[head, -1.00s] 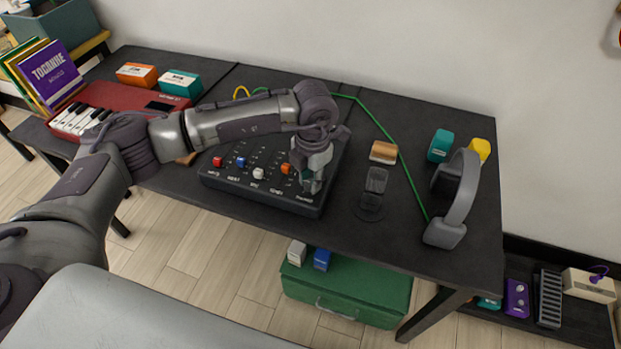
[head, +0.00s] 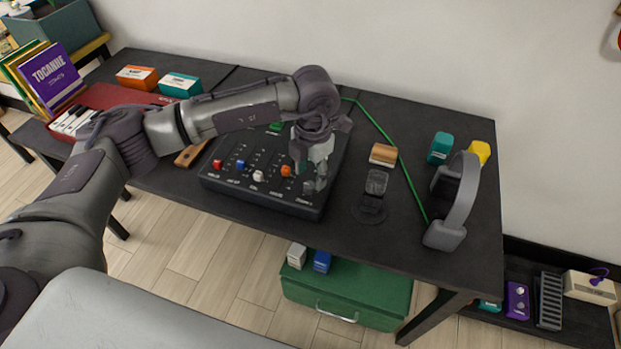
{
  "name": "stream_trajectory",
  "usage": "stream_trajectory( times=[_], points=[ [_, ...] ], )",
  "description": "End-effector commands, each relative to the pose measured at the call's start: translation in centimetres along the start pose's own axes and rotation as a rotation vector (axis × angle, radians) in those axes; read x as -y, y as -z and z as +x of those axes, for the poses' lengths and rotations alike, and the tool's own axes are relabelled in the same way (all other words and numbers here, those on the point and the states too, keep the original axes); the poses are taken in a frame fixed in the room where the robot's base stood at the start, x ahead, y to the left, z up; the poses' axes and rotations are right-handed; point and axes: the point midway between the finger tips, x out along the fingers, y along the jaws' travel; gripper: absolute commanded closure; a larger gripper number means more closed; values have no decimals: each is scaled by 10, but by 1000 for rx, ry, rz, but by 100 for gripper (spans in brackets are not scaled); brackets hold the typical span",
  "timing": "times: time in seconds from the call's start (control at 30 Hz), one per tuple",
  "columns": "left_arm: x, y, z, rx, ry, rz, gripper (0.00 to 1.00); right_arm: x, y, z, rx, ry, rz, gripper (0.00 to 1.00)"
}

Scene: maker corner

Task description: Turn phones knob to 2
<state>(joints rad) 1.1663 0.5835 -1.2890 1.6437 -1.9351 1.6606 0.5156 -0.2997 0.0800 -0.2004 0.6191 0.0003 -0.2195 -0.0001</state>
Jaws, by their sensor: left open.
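The black mixer (head: 265,195) lies on the dark table, with red (head: 217,164), blue (head: 240,164), white (head: 258,176) and orange (head: 285,170) slider caps along its front. My left gripper (head: 314,182) points down over the mixer's right end. It is open, with its fingertips close to the panel beside the orange cap. The phones knob is not clearly visible; the fingers cover that part of the panel. I cannot tell the knob's setting or whether the fingers touch it. My right gripper is out of view.
Right of the mixer are a small dark stand (head: 374,190), a wooden block (head: 383,154), a green cable (head: 392,160) and grey headphones (head: 455,205). A red keyboard (head: 110,98) lies left. A green case (head: 345,290) sits below the table.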

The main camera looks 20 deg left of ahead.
Motion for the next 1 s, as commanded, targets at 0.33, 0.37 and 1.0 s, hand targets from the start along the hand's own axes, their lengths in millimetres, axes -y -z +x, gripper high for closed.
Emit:
stream_trajectory(
  times=[0.33, 0.37, 1.0],
  points=[
    [0, -1, -71, 4, -1, 1, 48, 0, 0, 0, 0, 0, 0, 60],
    [0, -1, -74, 4, 0, 1, 48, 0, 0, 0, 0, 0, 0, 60],
    [0, 0, -88, 1, 0, 1, 48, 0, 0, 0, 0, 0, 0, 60]
  ],
)
